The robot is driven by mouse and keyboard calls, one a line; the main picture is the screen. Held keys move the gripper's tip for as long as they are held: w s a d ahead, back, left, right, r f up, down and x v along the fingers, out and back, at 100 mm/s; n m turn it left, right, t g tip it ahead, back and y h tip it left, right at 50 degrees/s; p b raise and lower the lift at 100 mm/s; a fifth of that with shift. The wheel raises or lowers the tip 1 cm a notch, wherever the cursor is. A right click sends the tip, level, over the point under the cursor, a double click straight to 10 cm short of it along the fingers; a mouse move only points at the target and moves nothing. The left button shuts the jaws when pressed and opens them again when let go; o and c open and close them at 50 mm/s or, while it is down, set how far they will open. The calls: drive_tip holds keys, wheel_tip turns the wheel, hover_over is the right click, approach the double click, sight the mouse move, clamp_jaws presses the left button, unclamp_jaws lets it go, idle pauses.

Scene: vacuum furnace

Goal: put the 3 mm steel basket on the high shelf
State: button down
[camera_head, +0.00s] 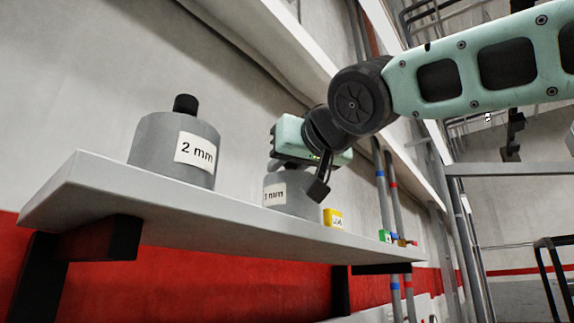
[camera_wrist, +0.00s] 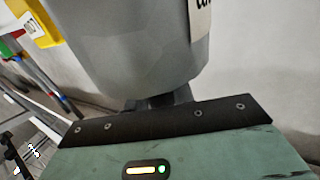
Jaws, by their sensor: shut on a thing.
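A grey cylindrical basket (camera_head: 290,196) is at the high shelf (camera_head: 215,228) in the head view. Its label ends in "mm", but the first digit is not clear. My gripper (camera_head: 318,185) is over its top and shut on it; one dark finger shows on the right side. In the wrist view the basket's grey body (camera_wrist: 140,55) fills the middle, with a dark part against my gripper (camera_wrist: 165,101). The shelf edge hides the basket's base, so I cannot tell whether it touches the shelf.
A grey basket labelled "2 mm" (camera_head: 172,148) with a black knob stands to the left on the shelf. A yellow block (camera_head: 333,218) is close right of the held basket. Small green and other coloured blocks (camera_head: 386,236) are at the right end. Pipes and a wall are behind.

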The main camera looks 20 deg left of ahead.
drive_tip(key=shift+f, duration=0.15)
drive_tip(key=c, duration=1.2)
unclamp_jaws()
drive_tip(key=shift+r, duration=0.2)
drive_tip(key=shift+b+v, duration=2.65)
drive_tip(key=shift+v, duration=3.35)
